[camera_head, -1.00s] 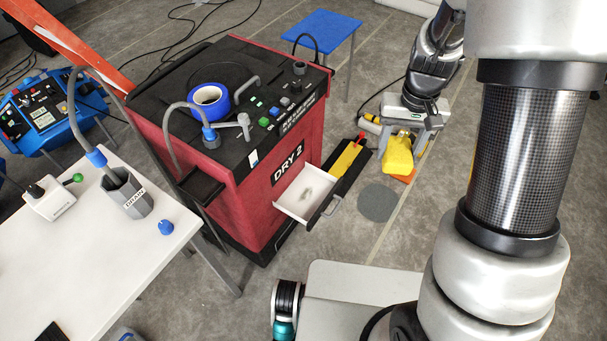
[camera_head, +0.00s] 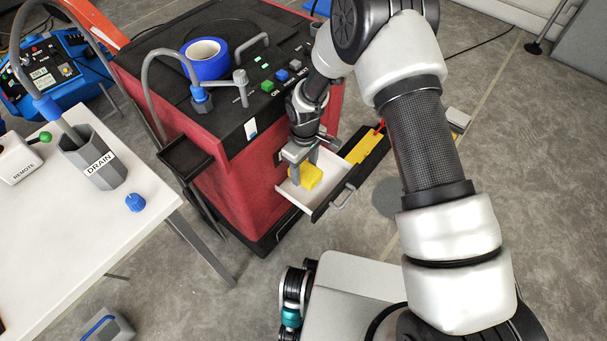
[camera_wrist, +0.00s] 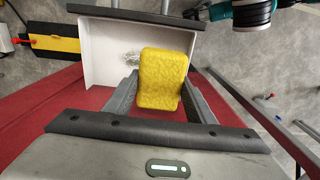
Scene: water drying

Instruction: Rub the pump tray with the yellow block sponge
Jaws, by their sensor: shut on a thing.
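The yellow block sponge (camera_head: 311,176) is held in my gripper (camera_head: 301,160), which points down over the pump tray. In the wrist view the sponge (camera_wrist: 162,78) sits between the two grey fingers of my gripper (camera_wrist: 160,88). The pump tray (camera_head: 294,194) is a white open drawer pulled out from the red DRY 2 machine. In the wrist view the tray (camera_wrist: 103,57) lies behind the sponge, with a greyish smudge (camera_wrist: 130,58) on its floor. The sponge covers part of the tray. I cannot tell whether it touches the floor.
The red machine (camera_head: 225,190) carries blue tape (camera_head: 206,60) and a metal handle on its black top. A dark strip with a yellow panel (camera_head: 364,146) lies beside the drawer. A white table (camera_head: 80,240) with a DRAIN cup (camera_head: 95,160) stands left.

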